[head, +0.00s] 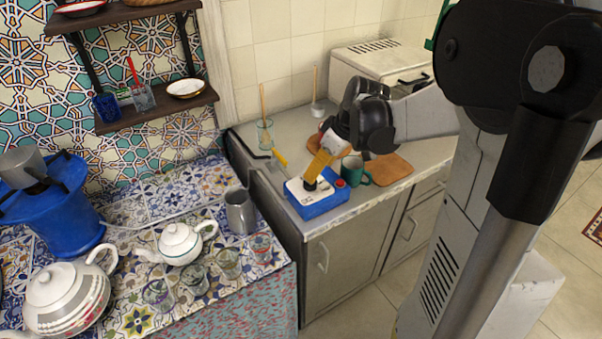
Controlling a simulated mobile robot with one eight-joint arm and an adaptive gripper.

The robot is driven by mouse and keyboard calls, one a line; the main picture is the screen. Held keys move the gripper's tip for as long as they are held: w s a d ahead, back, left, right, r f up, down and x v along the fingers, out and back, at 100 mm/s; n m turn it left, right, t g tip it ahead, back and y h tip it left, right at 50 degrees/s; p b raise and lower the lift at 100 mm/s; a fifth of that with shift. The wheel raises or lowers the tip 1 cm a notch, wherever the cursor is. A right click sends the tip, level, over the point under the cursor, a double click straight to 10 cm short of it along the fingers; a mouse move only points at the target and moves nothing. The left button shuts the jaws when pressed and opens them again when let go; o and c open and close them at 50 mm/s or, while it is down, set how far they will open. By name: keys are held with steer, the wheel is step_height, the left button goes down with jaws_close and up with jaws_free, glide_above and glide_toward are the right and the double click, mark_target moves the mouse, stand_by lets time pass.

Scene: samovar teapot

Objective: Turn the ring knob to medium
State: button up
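A small blue box (322,207) with a white top stands on the counter's front edge. A dark knob (311,184) sticks up from its white top, and a red button (340,183) sits at its right side. My gripper (313,177), with yellow fingers, points down at the dark knob, its tips at or just above it. The fingers overlap from this side, so I cannot tell whether they grip the knob. The knob's setting and markings are too small to read.
A green mug (354,171) stands close behind the box, by a wooden board (389,176). A glass (264,134) stands at the counter's back left. On the lower tiled table are a white teapot (180,243), a grey jug (240,211), several glasses and a blue burner stand (62,214).

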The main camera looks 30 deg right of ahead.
steer(key=b+x, duration=0.2)
steer(key=x, duration=0.5)
steer(key=shift+w+f, duration=0.15)
steer(key=shift+f, duration=0.05)
steer(key=c, duration=1.2)
